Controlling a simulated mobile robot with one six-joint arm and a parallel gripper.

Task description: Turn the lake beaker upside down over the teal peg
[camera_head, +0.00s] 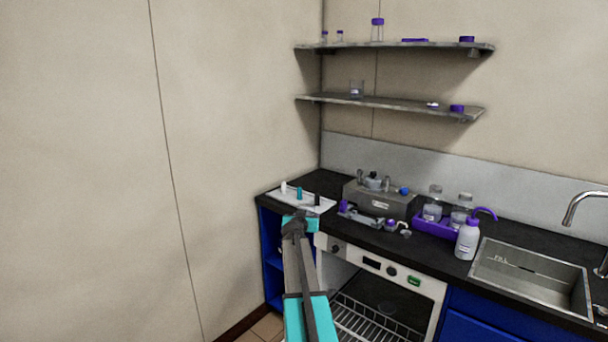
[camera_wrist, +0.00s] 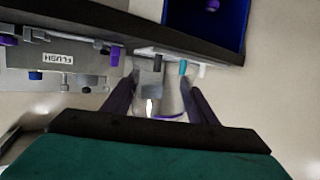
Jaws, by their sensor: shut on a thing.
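The teal peg (camera_head: 299,192) stands on a white board (camera_head: 318,207) at the left end of the counter, between a white peg and a black peg. In the wrist view the teal peg (camera_wrist: 183,67) shows beside the right finger. My gripper (camera_head: 300,223) is in front of the board in the head view, which hides its fingertips. In the wrist view my gripper (camera_wrist: 154,88) is shut on a clear vessel (camera_wrist: 150,78), seemingly the lake beaker, with a purple-blue curved edge (camera_wrist: 169,117). Its exact tilt is hard to tell.
A grey device (camera_head: 380,200) stands right of the board. A purple tray (camera_head: 433,228) with bottles, a white wash bottle (camera_head: 467,241) and a sink (camera_head: 530,275) are further right. The side wall (camera_head: 230,150) is close on the left. An open oven (camera_head: 380,290) is below the counter.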

